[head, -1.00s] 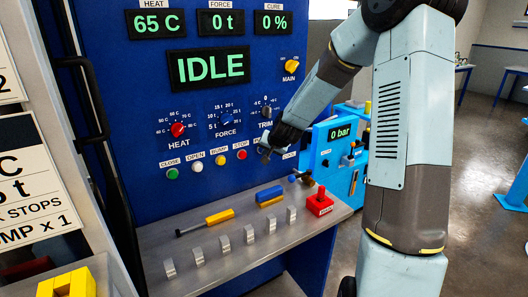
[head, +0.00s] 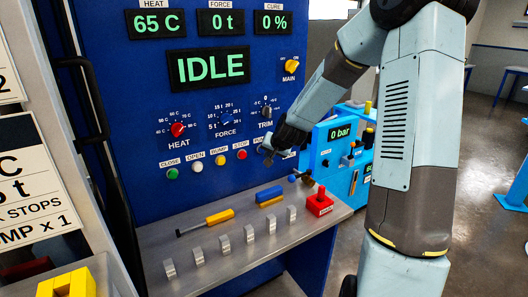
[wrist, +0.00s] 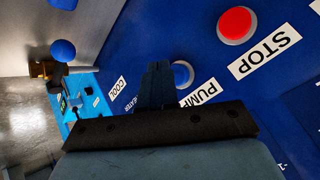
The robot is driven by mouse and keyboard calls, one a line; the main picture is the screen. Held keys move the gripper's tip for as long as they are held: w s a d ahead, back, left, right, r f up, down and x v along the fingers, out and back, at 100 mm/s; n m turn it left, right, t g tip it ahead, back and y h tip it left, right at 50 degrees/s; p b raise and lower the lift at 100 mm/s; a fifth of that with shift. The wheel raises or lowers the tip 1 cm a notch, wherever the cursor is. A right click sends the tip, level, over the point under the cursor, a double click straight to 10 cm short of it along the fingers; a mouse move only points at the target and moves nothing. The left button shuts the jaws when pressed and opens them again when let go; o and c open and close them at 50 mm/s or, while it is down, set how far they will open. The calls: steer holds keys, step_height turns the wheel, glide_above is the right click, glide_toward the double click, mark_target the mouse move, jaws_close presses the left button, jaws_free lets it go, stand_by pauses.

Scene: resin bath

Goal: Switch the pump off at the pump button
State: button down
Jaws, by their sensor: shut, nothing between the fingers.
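The pump button, a round blue button (wrist: 183,73) in a white ring, shows in the wrist view beside its PUMP label (wrist: 200,92). My gripper (wrist: 158,72) is shut and empty. In that view its fingertips lie just left of the button and cover part of its edge; I cannot tell whether they touch it. In the head view my gripper (head: 268,161) is at the right end of the button row on the blue panel (head: 150,105), and it largely hides the pump button there. The main display (head: 210,67) reads IDLE.
The red STOP button (wrist: 236,25) is close by, right of the pump button in the wrist view. A COOL label (wrist: 118,90) is on the other side. Below the panel, a shelf holds a yellow-handled tool (head: 219,217), a blue-and-yellow block (head: 269,196) and a red block (head: 320,203).

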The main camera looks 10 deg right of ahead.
steer(key=s, duration=0.1)
steer(key=s+d, duration=0.1)
steer(key=s, duration=0.2)
steer(key=shift+s+d, duration=0.3)
steer(key=shift+s, duration=0.1)
stand_by(0.8)
steer(key=s+r+n+g, duration=0.1)
steer(key=s+r, duration=0.5)
steer(key=s, duration=0.5)
steer(key=s+r+n+g+h, duration=0.1)
steer(key=s+r+n, duration=0.1)
steer(key=s+r, duration=0.5)
steer(key=s+r+n+g, duration=0.1)
steer(key=s+r, duration=0.5)
steer(key=s, duration=1.1)
steer(key=shift+r+n+h, duration=0.25)
steer(key=shift+n+h, duration=0.15)
steer(key=shift+n, duration=0.1)
